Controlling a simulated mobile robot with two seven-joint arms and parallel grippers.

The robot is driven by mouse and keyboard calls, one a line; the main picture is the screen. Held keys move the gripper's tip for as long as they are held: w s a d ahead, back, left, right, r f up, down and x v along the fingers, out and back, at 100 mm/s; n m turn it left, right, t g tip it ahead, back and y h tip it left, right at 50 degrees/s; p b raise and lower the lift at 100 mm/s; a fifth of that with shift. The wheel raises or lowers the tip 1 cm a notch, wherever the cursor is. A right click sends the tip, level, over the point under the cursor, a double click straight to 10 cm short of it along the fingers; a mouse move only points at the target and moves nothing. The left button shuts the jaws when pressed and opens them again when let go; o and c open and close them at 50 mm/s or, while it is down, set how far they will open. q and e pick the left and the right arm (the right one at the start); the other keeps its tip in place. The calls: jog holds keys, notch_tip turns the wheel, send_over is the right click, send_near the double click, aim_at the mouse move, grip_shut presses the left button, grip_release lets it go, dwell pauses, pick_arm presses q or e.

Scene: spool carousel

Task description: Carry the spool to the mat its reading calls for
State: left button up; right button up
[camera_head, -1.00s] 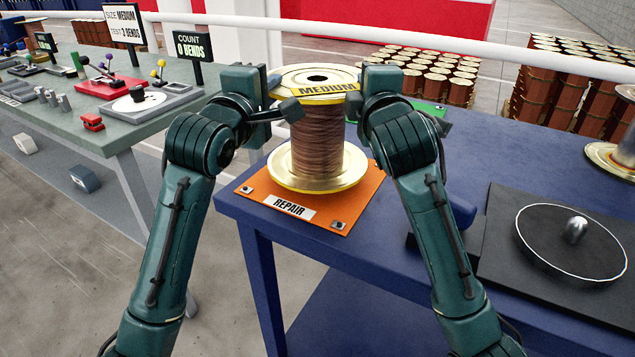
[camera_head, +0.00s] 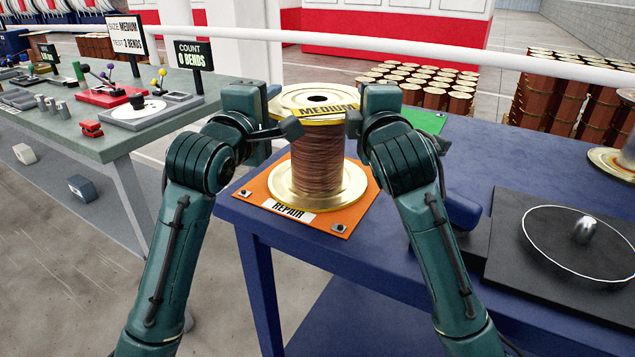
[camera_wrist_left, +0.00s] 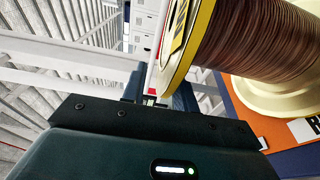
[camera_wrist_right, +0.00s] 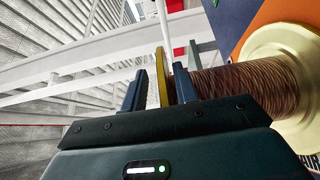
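A spool of copper-brown wire (camera_head: 318,160) with brass flanges stands upright on the orange mat labelled REPAIR (camera_head: 248,193). Its top flange carries a yellow band reading MEDIUM. My left gripper (camera_head: 270,108) is at the left side of the top flange, and my right gripper (camera_head: 358,112) is at the right side. In the right wrist view the fingers are apart with the flange rim (camera_wrist_right: 162,78) between them and a gap beside it. In the left wrist view the rim (camera_wrist_left: 172,75) also lies between parted fingers.
A green mat (camera_head: 425,121) lies behind my right gripper on the blue table (camera_head: 470,150). A black turntable (camera_head: 560,250) is at right. A bench at left holds signs reading SIZE MEDIUM, TEST 3 BENDS (camera_head: 124,34) and COUNT 0 BENDS (camera_head: 194,54).

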pick_arm(q)
jog(key=shift+s, duration=0.15)
pick_arm(e)
jog(key=shift+s, duration=0.15)
pick_arm(q)
jog(key=v, duration=1.1)
jog(key=shift+s+a, duration=0.15)
jog(key=shift+s, duration=0.2)
pick_arm(e)
jog(key=s, duration=1.1)
jog(key=shift+s+d, duration=0.25)
jog(key=shift+s, duration=0.15)
